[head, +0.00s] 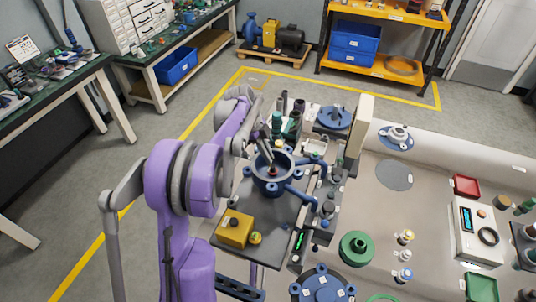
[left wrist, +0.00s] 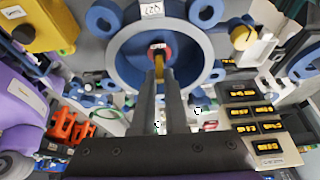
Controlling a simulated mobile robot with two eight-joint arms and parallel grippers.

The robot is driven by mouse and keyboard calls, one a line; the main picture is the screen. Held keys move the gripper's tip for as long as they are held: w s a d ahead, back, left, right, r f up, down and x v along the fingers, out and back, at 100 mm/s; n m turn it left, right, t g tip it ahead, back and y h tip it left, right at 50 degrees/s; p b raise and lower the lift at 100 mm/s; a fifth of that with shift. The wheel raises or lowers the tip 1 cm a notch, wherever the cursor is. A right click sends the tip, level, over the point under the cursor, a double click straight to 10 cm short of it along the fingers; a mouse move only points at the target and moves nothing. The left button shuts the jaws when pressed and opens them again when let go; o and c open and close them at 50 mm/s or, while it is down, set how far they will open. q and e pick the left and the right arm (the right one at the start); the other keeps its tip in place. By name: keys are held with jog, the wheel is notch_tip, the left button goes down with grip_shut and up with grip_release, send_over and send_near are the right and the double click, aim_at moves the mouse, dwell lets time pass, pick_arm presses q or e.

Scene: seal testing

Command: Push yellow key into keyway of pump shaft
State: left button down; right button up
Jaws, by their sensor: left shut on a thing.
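My left gripper (head: 267,153) reaches down into the round blue pump housing (head: 284,184), which also fills the upper middle of the left wrist view (left wrist: 118,62). Its two fingers (left wrist: 164,84) are shut on the small yellow key (left wrist: 159,68). The pump shaft end (left wrist: 157,49) shows a red face in the middle of the housing. The key lies against or just in front of the shaft; I cannot tell whether it sits in the keyway, which the fingers and key hide. My right gripper is not in view.
A yellow box (head: 234,228) stands on the dark plate left of the housing. A green disc (head: 356,247) and a blue flanged part (head: 322,288) are nearby. A red tray (head: 467,185) and a scale (head: 479,228) are at the right. The bench between them is partly clear.

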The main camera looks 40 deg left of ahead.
pick_arm(q)
jog(key=shift+f+b, duration=0.55)
jog(key=shift+f, duration=0.45)
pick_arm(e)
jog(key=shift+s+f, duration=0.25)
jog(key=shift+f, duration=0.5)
pick_arm(q)
jog(key=c, duration=0.9)
grip_release()
jog(key=shift+o, duration=0.2)
jog(key=shift+r, duration=0.15)
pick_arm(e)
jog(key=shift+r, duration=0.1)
pick_arm(q)
notch_tip(320, 180, up, 9)
jog(key=p, duration=0.4)
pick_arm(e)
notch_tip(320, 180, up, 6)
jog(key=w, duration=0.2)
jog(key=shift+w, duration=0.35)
